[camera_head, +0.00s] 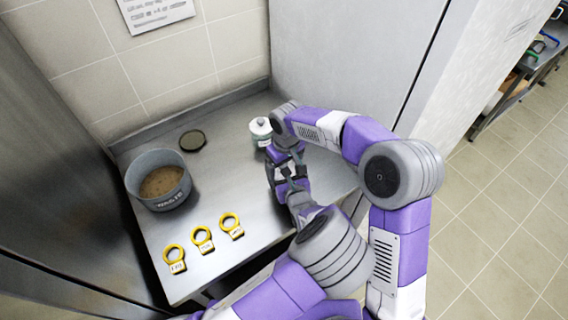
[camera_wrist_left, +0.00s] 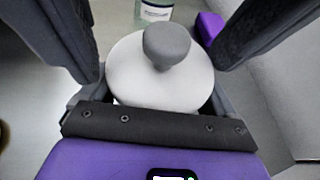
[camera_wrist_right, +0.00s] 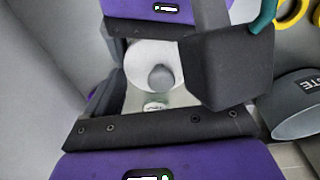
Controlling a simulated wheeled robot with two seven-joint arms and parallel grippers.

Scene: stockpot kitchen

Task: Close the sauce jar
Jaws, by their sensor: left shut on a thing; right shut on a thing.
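A white round lid with a grey knob (camera_wrist_left: 160,80) lies between the fingers of my left gripper (camera_wrist_left: 160,60), close to its palm. The lid also shows in the right wrist view (camera_wrist_right: 145,62), knob facing the camera. Just below it there, a pale green surface with a white label (camera_wrist_right: 155,106), seemingly the sauce jar, shows between the fingers of my right gripper (camera_wrist_right: 160,75). How far the lid sits on it cannot be told. In the head view my left gripper (camera_head: 291,180) and right gripper (camera_head: 280,165) meet and hide what they hold.
A grey pot of brown food (camera_head: 146,172) stands at the left of the steel counter (camera_head: 215,185). A dark disc (camera_head: 193,141) lies behind it. Yellow ring tags (camera_head: 203,239) lie along the front.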

